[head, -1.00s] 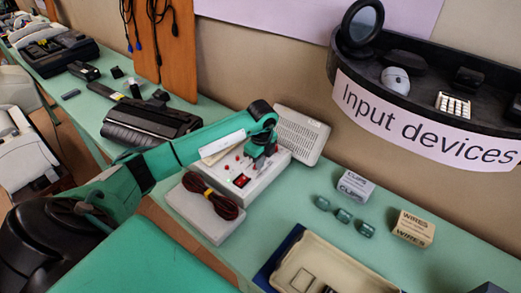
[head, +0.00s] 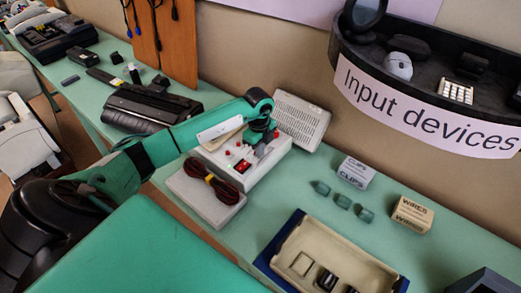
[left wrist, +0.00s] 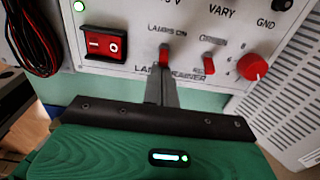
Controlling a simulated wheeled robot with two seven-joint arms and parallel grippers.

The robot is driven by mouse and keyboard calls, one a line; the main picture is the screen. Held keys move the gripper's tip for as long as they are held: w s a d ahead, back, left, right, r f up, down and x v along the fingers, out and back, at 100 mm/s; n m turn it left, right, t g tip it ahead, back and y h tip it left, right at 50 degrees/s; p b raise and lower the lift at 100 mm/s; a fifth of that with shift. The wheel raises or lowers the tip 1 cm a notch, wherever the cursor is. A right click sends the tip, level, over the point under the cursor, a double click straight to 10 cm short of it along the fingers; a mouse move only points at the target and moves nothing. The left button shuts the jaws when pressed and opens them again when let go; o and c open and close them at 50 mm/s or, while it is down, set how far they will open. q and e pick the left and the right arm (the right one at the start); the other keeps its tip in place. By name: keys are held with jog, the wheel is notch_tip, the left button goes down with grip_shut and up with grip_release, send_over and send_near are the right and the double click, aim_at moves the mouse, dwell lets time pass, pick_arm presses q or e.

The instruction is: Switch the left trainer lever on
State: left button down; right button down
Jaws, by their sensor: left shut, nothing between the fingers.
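The trainer, a pale box with red controls, stands on the green table in the head view (head: 264,172); its front panel fills the upper left wrist view (left wrist: 135,20). The left lever (left wrist: 164,56) is a small red lever under the "LAMPS ON" label. A second red lever (left wrist: 209,65) is to its right. My left gripper (head: 258,152) is shut and empty at the panel. In the left wrist view its fingertips (left wrist: 161,76) are just below the left lever and partly cover its lower end; I cannot tell whether they touch. My right gripper is not in view.
A red rocker switch (left wrist: 105,45) is left of the levers and a red knob (left wrist: 252,67) right. A cable bundle (head: 212,182) lies on a grey box (head: 190,196) beside the trainer. A perforated pale panel (head: 302,118) stands behind. A tray (head: 290,240) is front right.

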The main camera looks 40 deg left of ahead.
pick_arm(q)
jog(key=shift+a+r+h, duration=0.1)
jog(key=shift+a+h, duration=0.05)
jog(key=shift+h, duration=0.25)
jog(key=shift+a+h, duration=0.2)
jog(key=shift+h, duration=0.4)
jog(key=shift+a+r, duration=0.1)
jog(key=shift+w+a+r+h+b, duration=0.1)
jog(key=shift+a+h+b, duration=0.15)
jog(key=shift+h, duration=0.55)
jog(key=shift+a+h+b, duration=0.1)
jog(key=shift+a+h, duration=0.2)
jog(key=shift+h, duration=0.5)
jog(key=shift+r, duration=0.2)
jog(key=shift+r+p, duration=0.65)
jog(key=shift+p, duration=0.15)
